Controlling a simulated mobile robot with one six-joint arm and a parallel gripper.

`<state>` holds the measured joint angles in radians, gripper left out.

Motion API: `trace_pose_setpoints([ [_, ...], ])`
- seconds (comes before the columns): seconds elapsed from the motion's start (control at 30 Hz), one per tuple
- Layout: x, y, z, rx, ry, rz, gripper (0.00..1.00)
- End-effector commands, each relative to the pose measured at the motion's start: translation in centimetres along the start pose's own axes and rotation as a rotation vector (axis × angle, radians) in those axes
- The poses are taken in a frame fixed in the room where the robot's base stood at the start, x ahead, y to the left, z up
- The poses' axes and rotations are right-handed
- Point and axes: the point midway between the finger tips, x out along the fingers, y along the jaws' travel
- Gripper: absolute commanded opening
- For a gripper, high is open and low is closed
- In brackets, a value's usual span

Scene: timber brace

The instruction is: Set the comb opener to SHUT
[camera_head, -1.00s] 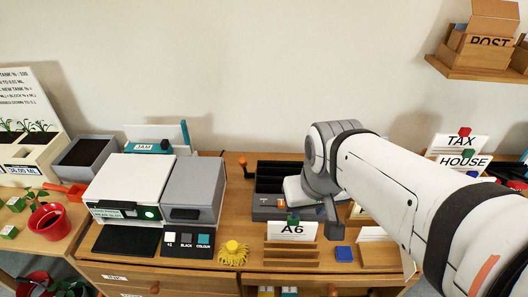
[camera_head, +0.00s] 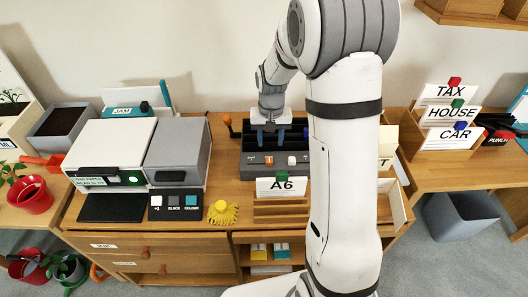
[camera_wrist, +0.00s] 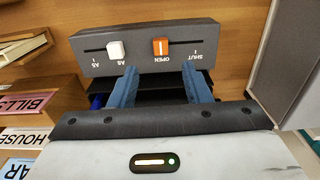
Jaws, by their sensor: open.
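The comb opener is a dark grey machine (camera_head: 272,166) on the desk, with a front panel (camera_wrist: 230,50) carrying two slots in the wrist view. An orange slider (camera_wrist: 160,46) stands at the end marked OPEN; SHUT is marked at the right end of the same slot. A white slider (camera_wrist: 115,50) sits in the other slot. My gripper (camera_wrist: 158,70) is open and empty, its blue fingers pointing at the panel with the orange slider ahead, between their lines. In the head view my gripper (camera_head: 271,138) is over the machine; contact cannot be told.
An orange-knobbed handle (camera_head: 228,121) stands at the machine's left. A card marked A6 (camera_head: 282,187) stands in front. A grey and white printer (camera_head: 178,152) is left, and card holders (camera_head: 447,137) are right. My arm hides part of the desk.

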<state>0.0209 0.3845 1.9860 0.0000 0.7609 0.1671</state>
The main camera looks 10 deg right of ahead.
Motion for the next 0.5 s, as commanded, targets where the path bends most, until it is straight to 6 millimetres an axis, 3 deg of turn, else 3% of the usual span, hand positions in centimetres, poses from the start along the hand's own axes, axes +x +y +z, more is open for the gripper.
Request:
trace_pose_setpoints([
  [0.5,7.0,-0.2,-0.6,0.007,-0.013,0.002,0.44],
])
